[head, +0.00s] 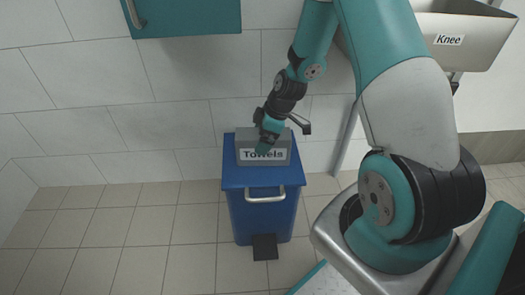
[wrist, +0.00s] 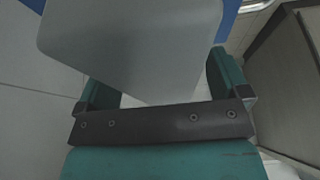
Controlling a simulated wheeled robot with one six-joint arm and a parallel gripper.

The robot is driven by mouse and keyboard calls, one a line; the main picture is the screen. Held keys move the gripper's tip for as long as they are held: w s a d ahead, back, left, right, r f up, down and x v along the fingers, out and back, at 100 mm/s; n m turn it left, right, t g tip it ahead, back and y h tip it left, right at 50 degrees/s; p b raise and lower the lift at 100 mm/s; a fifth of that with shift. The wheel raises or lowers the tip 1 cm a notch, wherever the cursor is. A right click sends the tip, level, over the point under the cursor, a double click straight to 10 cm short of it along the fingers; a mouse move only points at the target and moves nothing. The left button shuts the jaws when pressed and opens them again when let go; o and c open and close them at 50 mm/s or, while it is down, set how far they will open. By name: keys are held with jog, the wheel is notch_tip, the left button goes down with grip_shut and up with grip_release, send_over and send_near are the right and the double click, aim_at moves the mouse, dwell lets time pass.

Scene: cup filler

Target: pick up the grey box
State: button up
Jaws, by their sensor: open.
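The grey box (head: 281,158), labelled "Towels", sits on the lid of the blue bin (head: 241,205) in the head view. In the wrist view the box (wrist: 130,40) is a large plain grey shape that fills the upper middle. My open gripper (wrist: 160,84) has one teal finger on each side of the box's near end. Whether either finger touches the box cannot be told. The far end of the box runs out of the wrist view.
The bin has a front handle (head: 265,195) and a dark pedal (head: 265,247). A tiled wall stands close behind it. A teal cabinet (head: 185,15) hangs above, and a metal basin marked "Knee" (head: 455,25) is at the upper right. The floor (head: 150,240) left of the bin is clear.

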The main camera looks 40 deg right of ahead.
jog(key=shift+w+a+f, duration=0.2)
jog(key=shift+f, duration=0.4)
jog(key=shift+f, duration=0.1)
jog(key=shift+c, duration=0.2)
jog(key=c, duration=1.1)
